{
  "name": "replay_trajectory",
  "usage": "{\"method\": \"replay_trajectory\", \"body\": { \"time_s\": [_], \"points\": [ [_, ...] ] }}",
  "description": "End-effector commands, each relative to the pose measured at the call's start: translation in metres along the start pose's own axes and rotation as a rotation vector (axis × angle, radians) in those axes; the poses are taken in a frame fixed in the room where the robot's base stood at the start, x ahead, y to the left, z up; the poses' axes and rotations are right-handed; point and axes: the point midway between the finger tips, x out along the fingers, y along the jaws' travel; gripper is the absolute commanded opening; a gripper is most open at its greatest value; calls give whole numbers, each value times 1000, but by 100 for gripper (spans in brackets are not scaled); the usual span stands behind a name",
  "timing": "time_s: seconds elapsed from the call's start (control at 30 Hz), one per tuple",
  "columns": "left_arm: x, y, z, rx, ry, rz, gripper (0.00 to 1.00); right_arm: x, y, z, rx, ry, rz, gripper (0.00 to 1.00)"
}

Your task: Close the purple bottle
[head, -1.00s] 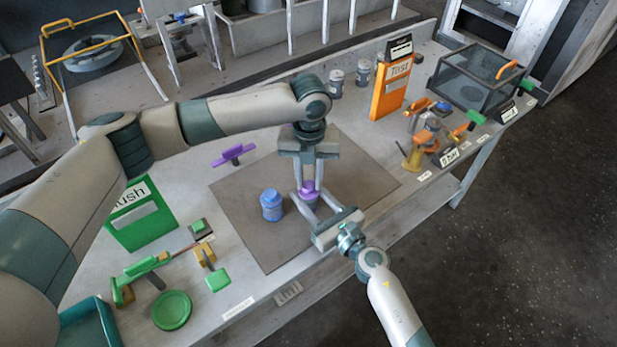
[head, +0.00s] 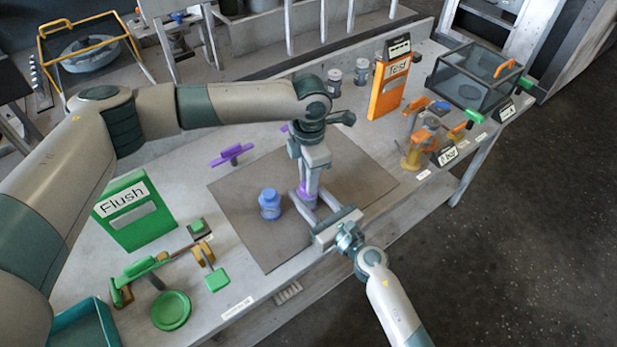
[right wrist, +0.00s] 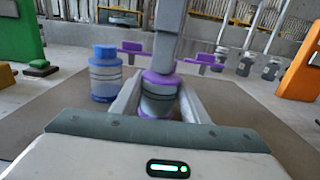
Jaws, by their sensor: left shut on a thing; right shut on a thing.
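The purple bottle (head: 304,190) stands upright on the dark mat (head: 245,235), mostly hidden by my grippers in the head view. The right wrist view shows its grey body (right wrist: 158,103) with a purple base and a purple cap (right wrist: 160,78) on top. My right gripper (head: 309,198) is shut around the body from the front, one finger on each side. My left gripper (head: 309,183) points straight down from above and is shut on the cap. Its fingers appear nearly edge-on in the head view. Whether the cap is fully tight cannot be seen.
A blue bottle (head: 270,205) stands on the mat to the left, close to my right gripper. A purple T-shaped handle (head: 232,154) stands behind. A green Flush board (head: 135,210) is at left, an orange Test board (head: 390,85) at back right.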

Motion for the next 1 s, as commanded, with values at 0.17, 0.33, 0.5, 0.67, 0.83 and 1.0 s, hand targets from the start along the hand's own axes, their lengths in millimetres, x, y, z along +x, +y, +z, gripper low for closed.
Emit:
{"method": "replay_trajectory", "body": {
  "time_s": [0.17, 0.33, 0.5, 0.67, 0.83, 1.0],
  "points": [
    [-1, 1, 0, -3, 0, 1, 44, 0, 0, -1, 0, 2, 0, 0],
    [0, 1, 0, -3, 0, 1, 44, 0, 0, -1, 0, 2, 0, 0],
    [-2, 1, 0, -3, -1, 1, 44, 0, 0, -1, 0, 2, 0, 0],
    [-15, 1, 0, -4, -1, 2, 44, 0, 0, -1, 0, 2, 0, 0],
    [-34, 1, 0, -3, -1, 2, 44, 0, 0, -1, 0, 2, 0, 0],
    [-44, 0, -1, -3, -1, 1, 44, 0, 0, -1, 0, 1, 0, 0]
  ]
}}
